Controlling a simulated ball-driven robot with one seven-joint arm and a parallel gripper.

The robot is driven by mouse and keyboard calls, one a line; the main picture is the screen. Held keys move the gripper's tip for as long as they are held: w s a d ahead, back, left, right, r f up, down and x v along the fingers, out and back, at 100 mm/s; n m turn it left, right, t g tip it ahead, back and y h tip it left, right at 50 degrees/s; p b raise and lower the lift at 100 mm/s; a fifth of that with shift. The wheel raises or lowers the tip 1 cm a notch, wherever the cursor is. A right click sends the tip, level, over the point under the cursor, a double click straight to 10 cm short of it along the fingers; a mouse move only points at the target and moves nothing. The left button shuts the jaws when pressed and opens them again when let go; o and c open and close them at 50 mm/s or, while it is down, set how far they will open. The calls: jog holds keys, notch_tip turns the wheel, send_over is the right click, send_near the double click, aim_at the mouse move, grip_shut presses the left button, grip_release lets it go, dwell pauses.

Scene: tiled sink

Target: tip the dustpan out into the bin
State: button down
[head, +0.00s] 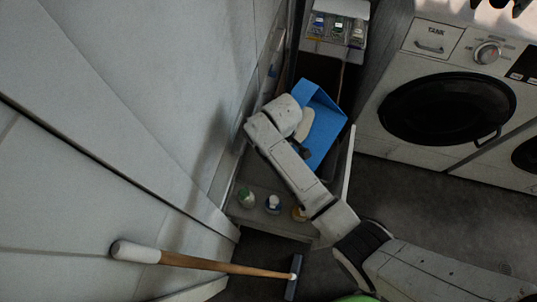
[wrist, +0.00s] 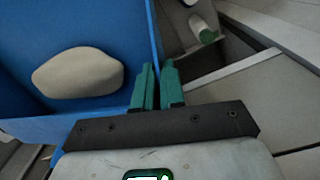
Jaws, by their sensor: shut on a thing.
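The blue dustpan (head: 325,110) is in the upper middle of the head view, partly hidden by my arm, and fills the left of the wrist view (wrist: 60,25). A smooth beige lump (wrist: 78,73) lies in it against its blue side; it also shows in the head view (head: 305,124). My gripper (wrist: 157,72) has its green fingers nearly together, shut on the dustpan's side wall. A dark container edge (head: 335,165) shows below the dustpan in the head view; I cannot tell if it is the bin.
A pull-out unit (head: 262,226) holds several small bottles (head: 273,204) below my arm. A shelf with bottles (head: 335,30) stands at the top. A washing machine (head: 440,110) is on the right. A wooden-handled tool (head: 220,265) lies lower left. Grey floor (head: 430,205) is open at right.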

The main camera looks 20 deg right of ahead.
jog(key=f+n, duration=0.1)
jog(key=f+n+t+y, duration=0.1)
jog(key=f, duration=0.1)
jog(key=f+n+y, duration=0.1)
jog(key=f, duration=0.1)
jog(key=shift+a+t+b, duration=0.3)
jog(key=shift+t+b, duration=0.1)
jog(key=shift+s+d+t+y, duration=0.35)
jog(key=shift+d+t+y, duration=0.15)
jog(key=shift+d+y, duration=0.1)
jog(key=shift+s+d+r+t+y+b, duration=0.1)
jog(key=shift+s+d+t+y+b, duration=0.3)
jog(key=shift+d+y+b, duration=0.25)
jog(key=shift+s+d+r+t+y, duration=0.2)
jog(key=shift+s+d+t+y, duration=0.25)
jog(key=shift+y, duration=0.1)
jog(key=shift+s+d+r+t+y, duration=0.2)
jog(key=shift+s+d+t+y, duration=0.15)
jog(key=shift+d+y, duration=0.15)
